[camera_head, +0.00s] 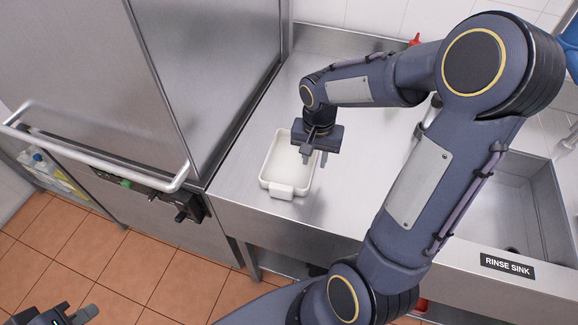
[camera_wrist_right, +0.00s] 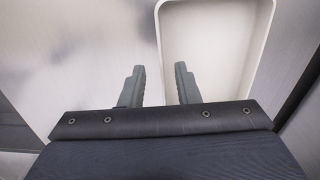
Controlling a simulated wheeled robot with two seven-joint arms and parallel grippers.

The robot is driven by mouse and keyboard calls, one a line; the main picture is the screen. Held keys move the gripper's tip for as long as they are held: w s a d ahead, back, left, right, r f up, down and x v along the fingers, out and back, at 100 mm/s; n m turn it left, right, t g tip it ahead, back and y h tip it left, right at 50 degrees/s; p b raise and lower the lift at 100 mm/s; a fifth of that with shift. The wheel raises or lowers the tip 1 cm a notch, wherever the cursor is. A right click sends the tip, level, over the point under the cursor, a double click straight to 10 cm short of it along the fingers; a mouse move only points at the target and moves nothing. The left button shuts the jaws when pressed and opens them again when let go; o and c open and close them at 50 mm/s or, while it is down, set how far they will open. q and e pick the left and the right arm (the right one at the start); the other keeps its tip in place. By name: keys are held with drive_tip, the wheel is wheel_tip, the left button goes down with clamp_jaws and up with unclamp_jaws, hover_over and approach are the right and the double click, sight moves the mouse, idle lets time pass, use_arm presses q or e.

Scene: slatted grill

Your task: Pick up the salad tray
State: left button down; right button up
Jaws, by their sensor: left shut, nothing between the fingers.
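The salad tray is a white, empty-looking rectangular tray (camera_head: 280,190) with a tab on its near side. It lies on the steel counter, and part of it is hidden under my right gripper. My right gripper (camera_head: 316,160) points down at the tray's right side with its fingers apart and nothing held. In the right wrist view the open fingers (camera_wrist_right: 160,75) line up with one wall of the tray (camera_wrist_right: 163,32), which shows between them. I cannot tell whether they touch it. My left gripper (camera_head: 80,315) is shut and empty at the bottom left, over the floor.
A steel appliance (camera_head: 200,80) with a bar handle (camera_head: 100,150) stands left of the counter (camera_head: 255,205). A rinse sink (camera_head: 510,210) is at the right, partly behind my right arm. A red bottle (camera_head: 415,40) stands near the back wall. The counter around the tray is mostly clear.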

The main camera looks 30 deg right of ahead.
wheel_tip(320, 180, down, 4)
drive_tip(key=shift+r, duration=0.1)
clamp_jaws()
